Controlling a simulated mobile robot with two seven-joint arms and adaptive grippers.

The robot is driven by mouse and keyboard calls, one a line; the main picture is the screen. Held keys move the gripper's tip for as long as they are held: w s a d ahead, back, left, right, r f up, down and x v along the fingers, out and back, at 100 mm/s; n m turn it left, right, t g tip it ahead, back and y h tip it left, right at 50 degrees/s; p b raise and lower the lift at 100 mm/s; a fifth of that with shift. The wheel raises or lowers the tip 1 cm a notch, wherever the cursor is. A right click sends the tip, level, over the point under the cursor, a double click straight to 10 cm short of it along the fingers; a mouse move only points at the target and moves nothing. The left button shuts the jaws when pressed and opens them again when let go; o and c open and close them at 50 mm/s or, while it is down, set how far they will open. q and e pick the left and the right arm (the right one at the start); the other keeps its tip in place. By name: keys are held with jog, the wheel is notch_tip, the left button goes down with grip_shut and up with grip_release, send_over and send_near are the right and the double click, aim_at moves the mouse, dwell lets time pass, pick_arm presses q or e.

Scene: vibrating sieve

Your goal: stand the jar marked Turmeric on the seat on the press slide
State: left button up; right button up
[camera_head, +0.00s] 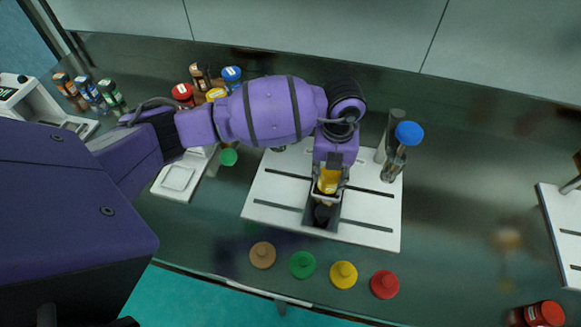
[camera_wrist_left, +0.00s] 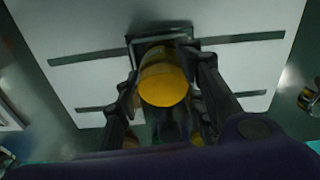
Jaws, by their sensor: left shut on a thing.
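My left gripper (camera_head: 327,193) is shut on a yellow-topped jar (camera_head: 328,180) over the white slotted plate (camera_head: 270,190). In the left wrist view the jar's round yellow top (camera_wrist_left: 164,85) sits between the two dark fingers (camera_wrist_left: 166,92). No Turmeric marking can be read on it. A dark square-edged holder (camera_head: 322,216), perhaps the seat, is on the plate just below the fingertips. In the wrist view its dark rim (camera_wrist_left: 163,38) shows behind the jar. I cannot tell whether the jar touches it. My right gripper is not in view.
A blue-capped clear bottle (camera_head: 403,146) stands at the plate's right beside a grey post (camera_head: 393,128). Brown, green, yellow and red round knobs (camera_head: 303,264) line the front. Several capped jars (camera_head: 183,93) stand behind my arm. A red-capped jar (camera_head: 545,314) is at lower right.

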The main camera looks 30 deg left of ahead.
pick_arm(q)
jog(key=shift+w+f, duration=0.1)
jog(key=o, duration=1.1)
jog(key=shift+o, duration=0.2)
notch_tip(320, 180, up, 12)
jog(key=shift+r, duration=0.2)
